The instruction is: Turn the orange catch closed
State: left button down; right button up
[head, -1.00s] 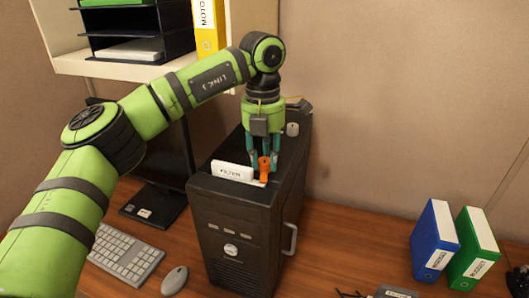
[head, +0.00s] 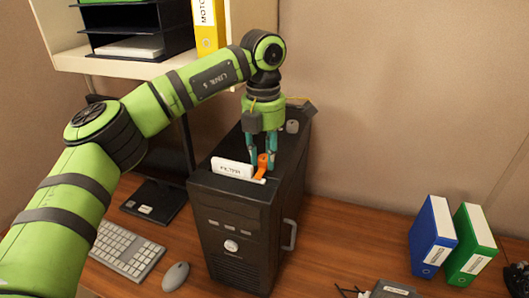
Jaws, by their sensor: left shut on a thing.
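The orange catch (head: 261,167) stands on top of the black computer tower (head: 236,213), near its front edge. A white card marked as a filter (head: 233,168) sits upright in the tower top just left of the catch. My left gripper (head: 270,160) points straight down over the tower and is shut on the orange catch. The fingers hide part of the catch. The catch's lower part shows in front of the fingers, angled toward the lower left. My right gripper is not in view.
A keyboard (head: 124,250) and mouse (head: 175,277) lie left of the tower, with a monitor (head: 160,190) behind. Blue (head: 432,240) and green (head: 470,245) binders stand at the right. A shelf (head: 150,72) is above my arm. The desk right of the tower is mostly clear.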

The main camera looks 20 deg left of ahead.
aim_at(264, 156)
pick_arm(q)
jog(key=c, duration=0.9)
grip_release()
jog(key=shift+s+f, duration=0.1)
jog(key=shift+f, duration=0.15)
jog(key=shift+c, duration=0.2)
jog(key=shift+r, duration=0.1)
jog(key=shift+r, duration=0.25)
notch_tip(264, 156, up, 12)
jog(key=shift+f, duration=0.25)
